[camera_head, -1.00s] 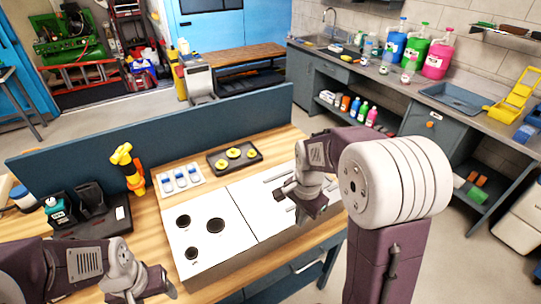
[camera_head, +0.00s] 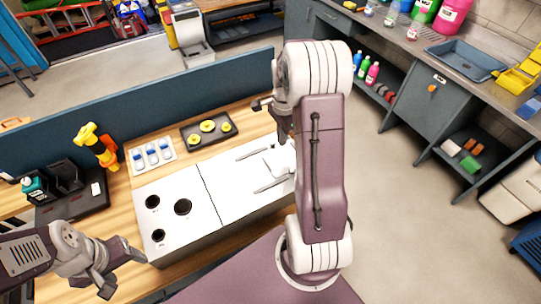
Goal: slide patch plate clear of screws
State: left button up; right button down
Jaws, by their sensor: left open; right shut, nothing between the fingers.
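A white box-like unit stands on the wooden bench. Its left part (camera_head: 165,232) has several black round openings. Its right part is a plain white plate (camera_head: 230,185), split off by a thin seam, with two grey slot-like bars (camera_head: 255,152) and a small pale piece between them. I cannot make out any screws. My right gripper (camera_head: 263,103) is shut and empty, mostly hidden behind its own arm, above the back right of the plate. My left gripper (camera_head: 120,268) is open and empty at the bench's front left, apart from the unit.
Behind the unit are a black tray (camera_head: 207,128) with yellow round parts and a white tray (camera_head: 152,155) with blue-topped pieces. A yellow-orange tool (camera_head: 98,145) and a black stand (camera_head: 70,190) are at the left. A blue-grey panel (camera_head: 150,100) bounds the back.

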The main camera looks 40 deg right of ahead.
aim_at(225, 184)
notch_tip(225, 184, down, 8)
jog(key=shift+r+p, duration=0.25)
jog(key=shift+p, duration=0.25)
jog(key=a, duration=0.1)
jog(key=a+p, duration=0.1)
jog(key=a, duration=0.1)
jog(key=shift+w+f, duration=0.1)
jog(key=shift+f, duration=0.15)
jog(key=shift+w+a+f, duration=0.1)
jog(key=shift+w+a, duration=0.05)
jog(key=shift+a, duration=0.35)
jog(key=a, duration=0.6)
jog(key=w+a, duration=0.1)
jog(key=a, duration=0.5)
jog(key=w+a+p, duration=0.1)
jog(key=a, duration=0.4)
jog(key=shift+a, duration=0.4)
